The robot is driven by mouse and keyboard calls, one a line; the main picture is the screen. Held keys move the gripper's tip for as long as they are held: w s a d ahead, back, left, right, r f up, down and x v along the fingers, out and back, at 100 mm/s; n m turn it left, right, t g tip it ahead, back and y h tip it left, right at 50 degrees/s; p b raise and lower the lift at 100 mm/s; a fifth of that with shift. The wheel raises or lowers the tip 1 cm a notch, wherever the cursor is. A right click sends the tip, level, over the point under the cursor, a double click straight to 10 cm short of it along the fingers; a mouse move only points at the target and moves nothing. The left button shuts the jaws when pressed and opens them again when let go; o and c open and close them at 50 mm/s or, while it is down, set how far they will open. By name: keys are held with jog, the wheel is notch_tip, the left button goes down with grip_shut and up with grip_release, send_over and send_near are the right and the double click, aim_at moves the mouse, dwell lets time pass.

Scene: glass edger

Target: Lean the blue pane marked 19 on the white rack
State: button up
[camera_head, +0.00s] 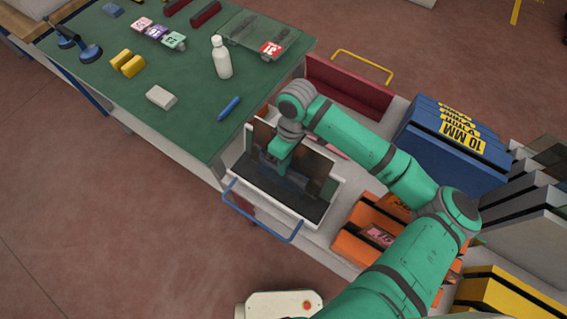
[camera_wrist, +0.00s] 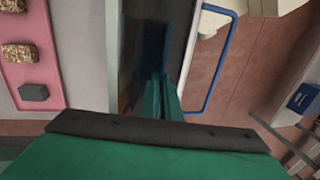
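My gripper (camera_head: 279,155) reaches down into an open white drawer (camera_head: 328,192) with a blue handle. Below its fingers is a dark bluish, see-through pane (camera_head: 292,180), standing or leaning inside the drawer; no number is readable on it. In the wrist view my green fingers (camera_wrist: 162,92) are close together at a dark blue strip (camera_wrist: 148,40), which looks like the pane. Whether they are closed on it I cannot tell. A whitish-grey stepped rack (camera_head: 530,205) stands at the right, with dark panes at its back.
A blue rack (camera_head: 430,140), orange racks (camera_head: 358,245) and a yellow rack (camera_head: 505,300) crowd the right. A red drawer (camera_head: 345,85) lies behind mine.

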jog(key=o, duration=0.5)
jog(key=shift+w, duration=0.1)
jog(key=v, duration=1)
jog(key=shift+r, duration=0.4)
